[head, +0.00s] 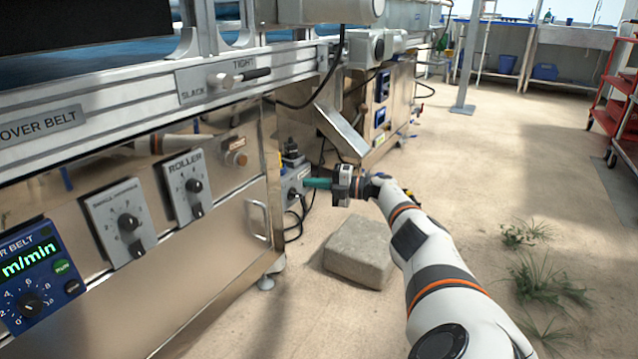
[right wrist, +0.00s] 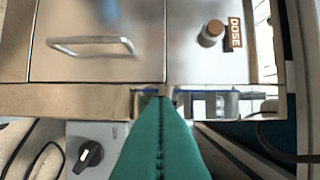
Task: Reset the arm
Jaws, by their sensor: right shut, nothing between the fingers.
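My right arm comes in from the lower right in the head view and reaches forward beside the machine. My right gripper (head: 308,183) has teal fingers pressed together with nothing between them. It points left toward a small grey box (head: 294,178) by the end of the machine's steel panel; I cannot tell whether it touches it. In the right wrist view the shut teal fingers (right wrist: 160,98) point at the steel cabinet edge, below a bar handle (right wrist: 92,46) and a knob marked DOSE (right wrist: 212,33). My left gripper is not in view.
The machine front (head: 225,215) with ROLLER (head: 186,190) and belt controls fills the left. A stone block (head: 358,252) lies on the floor below my right forearm. Dark cables hang near the grey box. Weeds (head: 545,280) and open floor lie at the right, with a red cart (head: 615,100) beyond.

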